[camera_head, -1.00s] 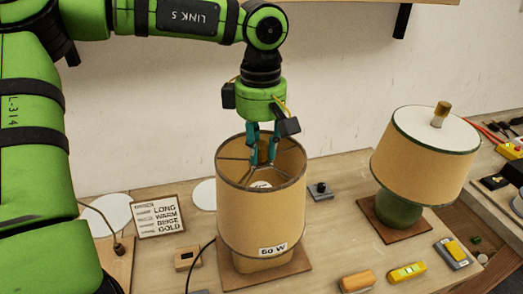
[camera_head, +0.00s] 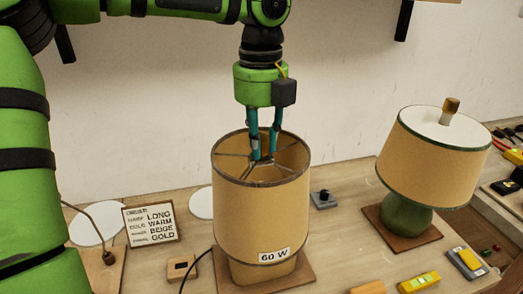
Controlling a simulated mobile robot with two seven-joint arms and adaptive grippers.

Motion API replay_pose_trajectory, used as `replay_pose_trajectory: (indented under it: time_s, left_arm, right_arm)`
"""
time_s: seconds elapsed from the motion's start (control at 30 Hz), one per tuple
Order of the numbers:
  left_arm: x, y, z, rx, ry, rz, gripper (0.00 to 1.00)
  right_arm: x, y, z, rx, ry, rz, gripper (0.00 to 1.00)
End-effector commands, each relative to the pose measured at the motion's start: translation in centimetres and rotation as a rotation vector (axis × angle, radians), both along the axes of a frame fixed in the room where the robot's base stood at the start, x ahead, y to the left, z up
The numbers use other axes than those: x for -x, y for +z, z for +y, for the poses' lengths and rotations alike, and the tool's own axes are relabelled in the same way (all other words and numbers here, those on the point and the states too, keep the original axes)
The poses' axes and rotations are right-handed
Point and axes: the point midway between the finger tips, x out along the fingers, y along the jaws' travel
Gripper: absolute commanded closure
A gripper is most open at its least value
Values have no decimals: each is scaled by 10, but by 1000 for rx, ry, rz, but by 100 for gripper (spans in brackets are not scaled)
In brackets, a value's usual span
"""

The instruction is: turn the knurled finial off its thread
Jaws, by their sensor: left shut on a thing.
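My left gripper (camera_head: 263,157) reaches straight down into the open top of a beige drum lampshade (camera_head: 260,205). Its teal fingers are close together at the hub where the shade's wire spokes (camera_head: 236,157) meet. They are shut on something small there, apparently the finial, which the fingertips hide. I cannot see its knurling or thread. The shade has a "60 W" label and sits over a beige lamp base (camera_head: 262,271) on a wooden board. My right gripper is not in view.
A second lamp with a tan shade (camera_head: 430,156), a brown-gold finial (camera_head: 450,105) and a green base (camera_head: 405,215) stands at right. A sign (camera_head: 151,220) listing "LONG, WARM, BEIGE, GOLD" stands at left.

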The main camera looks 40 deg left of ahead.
Motion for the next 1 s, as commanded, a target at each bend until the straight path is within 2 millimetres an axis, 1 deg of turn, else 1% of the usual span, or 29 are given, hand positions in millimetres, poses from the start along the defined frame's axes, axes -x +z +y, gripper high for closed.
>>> replay_pose_trajectory:
  time_s: [0.03,0.1,0.37,1.0]
  left_arm:
    - [0,0,0,1,82,-1,100]
    - [0,1,0,1,120,-1,100]
    - [0,2,0,1,114,-1,100]
    - [0,13,0,1,112,-1,100]
  right_arm:
    - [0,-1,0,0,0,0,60]
    - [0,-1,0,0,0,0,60]
    - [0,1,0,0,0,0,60]
    - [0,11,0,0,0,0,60]
